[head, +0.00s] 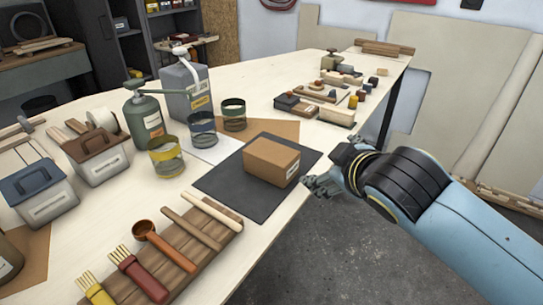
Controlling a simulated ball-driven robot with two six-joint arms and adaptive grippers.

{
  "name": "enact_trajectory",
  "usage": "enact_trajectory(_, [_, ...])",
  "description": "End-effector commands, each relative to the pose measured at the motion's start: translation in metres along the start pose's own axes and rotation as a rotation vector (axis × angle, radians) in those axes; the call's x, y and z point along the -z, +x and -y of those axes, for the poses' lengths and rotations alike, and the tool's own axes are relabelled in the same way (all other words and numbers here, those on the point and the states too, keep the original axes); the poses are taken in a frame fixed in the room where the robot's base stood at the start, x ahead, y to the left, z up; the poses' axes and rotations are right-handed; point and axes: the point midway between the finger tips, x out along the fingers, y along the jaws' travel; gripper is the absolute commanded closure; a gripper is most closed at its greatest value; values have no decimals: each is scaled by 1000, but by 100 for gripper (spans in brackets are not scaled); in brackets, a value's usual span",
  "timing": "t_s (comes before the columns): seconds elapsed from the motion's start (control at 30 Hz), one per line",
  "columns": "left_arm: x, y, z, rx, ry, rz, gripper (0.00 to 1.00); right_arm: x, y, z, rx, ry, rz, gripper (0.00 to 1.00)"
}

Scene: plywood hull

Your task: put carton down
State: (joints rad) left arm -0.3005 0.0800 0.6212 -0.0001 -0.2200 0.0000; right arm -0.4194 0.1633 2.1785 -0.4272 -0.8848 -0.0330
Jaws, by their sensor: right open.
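A brown carton (271,161) with a white label sits flat on a dark grey mat (225,187) on the light wooden table. My left gripper is not in view.
Glass jars (166,157) stand behind and left of the mat, near a green pump bottle (145,115) and a grey canister (186,88). A wooden board (181,262) with brushes and a scoop lies in front. Small blocks sit farther back. The table's right edge is near my gripper.

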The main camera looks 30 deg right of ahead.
Motion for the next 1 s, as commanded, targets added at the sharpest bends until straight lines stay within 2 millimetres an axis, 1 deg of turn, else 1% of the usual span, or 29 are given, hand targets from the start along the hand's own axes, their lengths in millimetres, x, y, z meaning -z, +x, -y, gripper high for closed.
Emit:
enact_trajectory(0.03, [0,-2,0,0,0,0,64,34,-2,-24,-79,-55,-110,6])
enact_trajectory(0.07, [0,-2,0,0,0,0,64,56,-4,-37,-132,-100,-185,6])
enact_trajectory(0.1, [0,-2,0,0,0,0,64,84,-7,-51,-199,-166,-283,6])
enact_trajectory(0.17, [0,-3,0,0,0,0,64,124,-16,-66,-292,-277,-430,6])
enact_trajectory(0.2, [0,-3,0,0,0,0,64,151,-24,-72,-351,-364,-529,6])
enact_trajectory(0.23, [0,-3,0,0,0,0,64,170,-32,-74,-395,-437,-605,6])
enact_trajectory(0.27, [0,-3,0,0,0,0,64,190,-40,-74,-436,-516,-683,6])
enact_trajectory(0.3, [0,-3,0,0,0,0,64,214,-52,-70,-487,-633,-786,6])
enact_trajectory(0.33, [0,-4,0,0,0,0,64,231,-61,-63,-520,-729,-864,6])
enact_trajectory(0.37, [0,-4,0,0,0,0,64,245,-69,-55,-550,-832,-940,6])
enact_trajectory(0.4, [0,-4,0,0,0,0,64,260,-78,-40,-579,-978,-1034,6])
enact_trajectory(0.47, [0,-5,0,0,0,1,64,274,-87,-13,-600,-1209,-1160,6])
enact_trajectory(0.5, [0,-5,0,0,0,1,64,276,-88,6,-595,-1371,-1230,6])
enact_trajectory(0.57, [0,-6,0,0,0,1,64,270,-82,33,-561,-1621,-1314,6])
enact_trajectory(0.6, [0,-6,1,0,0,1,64,261,-73,47,-516,-1793,-1353,6])
enact_trajectory(0.63, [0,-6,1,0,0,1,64,251,-65,56,-469,-1919,-1372,6])
enact_trajectory(0.67, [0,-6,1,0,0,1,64,240,-55,62,-413,-2043,-1381,6])
enact_trajectory(0.7, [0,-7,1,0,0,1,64,223,-41,66,-325,-2202,-1379,6])
enact_trajectory(0.77, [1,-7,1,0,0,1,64,195,-19,63,-166,-2412,-1349,6])
enact_trajectory(0.8, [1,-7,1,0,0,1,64,178,-7,56,-54,-2528,-1315,6])
enact_trajectory(0.83, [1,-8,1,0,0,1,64,165,1,49,31,-2601,-1284,6])
enact_trajectory(0.9, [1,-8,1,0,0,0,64,140,15,32,217,-2727,-1206,6])
enact_trajectory(1.0, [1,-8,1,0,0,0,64,116,24,10,414,-2824,-1110,6])
